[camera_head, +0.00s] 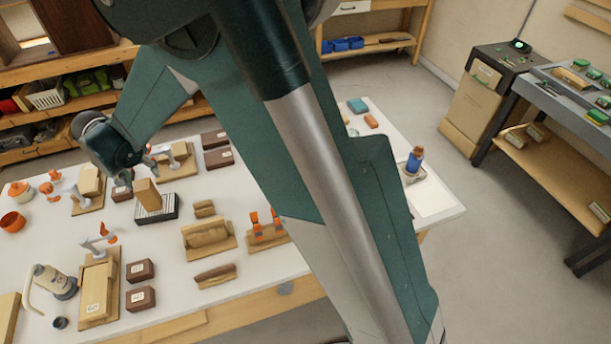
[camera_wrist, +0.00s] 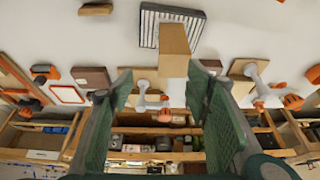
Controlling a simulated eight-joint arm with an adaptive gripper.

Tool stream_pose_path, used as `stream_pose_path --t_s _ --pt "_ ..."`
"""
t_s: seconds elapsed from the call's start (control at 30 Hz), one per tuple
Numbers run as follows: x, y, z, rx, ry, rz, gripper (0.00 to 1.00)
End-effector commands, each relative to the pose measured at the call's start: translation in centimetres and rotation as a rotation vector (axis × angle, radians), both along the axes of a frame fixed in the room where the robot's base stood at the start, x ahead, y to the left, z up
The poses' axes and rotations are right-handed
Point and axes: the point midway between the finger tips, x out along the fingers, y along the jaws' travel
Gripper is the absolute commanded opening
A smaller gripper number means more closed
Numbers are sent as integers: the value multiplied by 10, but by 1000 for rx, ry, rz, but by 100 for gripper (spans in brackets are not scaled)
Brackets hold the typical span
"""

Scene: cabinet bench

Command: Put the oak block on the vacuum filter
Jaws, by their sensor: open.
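The oak block (camera_head: 147,193) is a plain light-wood block standing on end on the vacuum filter (camera_head: 168,212), a low dark box with a black-and-white striped top. In the wrist view the block (camera_wrist: 174,50) overlaps the near edge of the striped filter (camera_wrist: 160,30). It appears to rest on the filter; its contact edge is hard to see. My gripper (camera_head: 138,172) is just behind and above the block in the head view. In the wrist view my gripper (camera_wrist: 166,88) is open, its two green fingers apart, with nothing gripped between them.
Dark brown labelled boxes (camera_head: 217,139) stand behind, and more (camera_head: 140,270) stand in front. Toggle clamps on wooden boards flank the filter, one at the front left (camera_head: 98,290). Wooden pieces (camera_head: 208,236) lie to the right. White table surface (camera_head: 160,245) is clear in front of the filter.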

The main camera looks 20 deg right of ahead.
Motion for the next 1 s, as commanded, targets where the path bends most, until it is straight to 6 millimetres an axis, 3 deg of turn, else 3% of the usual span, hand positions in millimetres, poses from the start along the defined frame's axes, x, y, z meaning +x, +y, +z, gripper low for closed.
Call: stream_pose_path --t_s 0.47,1.0 --pt "-22 -112 78 16 -19 5 48" --pt "-77 -235 143 28 -56 11 48"
